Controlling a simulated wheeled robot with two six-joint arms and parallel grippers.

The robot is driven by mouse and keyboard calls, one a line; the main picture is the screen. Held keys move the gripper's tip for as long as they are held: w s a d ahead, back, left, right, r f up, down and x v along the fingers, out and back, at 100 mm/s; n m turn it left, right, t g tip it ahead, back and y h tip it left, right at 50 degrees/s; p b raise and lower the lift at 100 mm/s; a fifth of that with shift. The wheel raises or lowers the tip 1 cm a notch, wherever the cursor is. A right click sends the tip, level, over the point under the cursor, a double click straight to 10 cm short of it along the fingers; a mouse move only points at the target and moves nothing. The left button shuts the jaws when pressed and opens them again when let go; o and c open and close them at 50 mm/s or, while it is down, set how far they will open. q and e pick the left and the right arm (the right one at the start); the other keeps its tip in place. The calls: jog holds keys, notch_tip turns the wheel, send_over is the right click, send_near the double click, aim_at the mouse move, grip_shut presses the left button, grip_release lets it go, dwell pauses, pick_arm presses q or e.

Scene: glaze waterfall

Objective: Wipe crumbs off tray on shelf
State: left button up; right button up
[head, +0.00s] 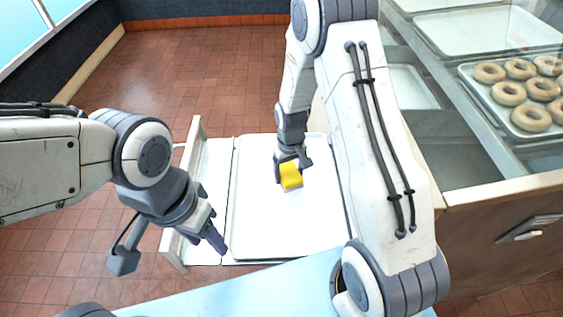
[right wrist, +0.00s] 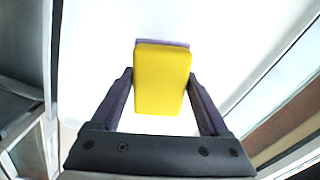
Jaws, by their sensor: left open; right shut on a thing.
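A white tray (head: 262,222) lies on a pulled-out shelf (head: 205,205) in the middle of the head view. I see no crumbs on the part of the tray that shows. My right gripper (head: 290,172) is over the upper right part of the tray, shut on a yellow sponge (head: 291,177). The right wrist view shows the sponge (right wrist: 162,80) between the two fingers, with a purple-grey layer at its far edge. I cannot tell whether the sponge touches the tray. My left gripper (head: 217,238) is open and empty near the shelf's left front side. My right arm hides part of the tray's right side.
A glass-fronted case on the right holds a tray of bagels (head: 530,92) and empty white trays (head: 462,33). A wooden counter edge (head: 500,178) lies right of my right arm. A light blue surface (head: 240,292) is in front. Open red tile floor (head: 200,70) lies behind the shelf.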

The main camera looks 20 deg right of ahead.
jog(key=shift+r+p, duration=0.85)
jog(key=shift+r, duration=0.5)
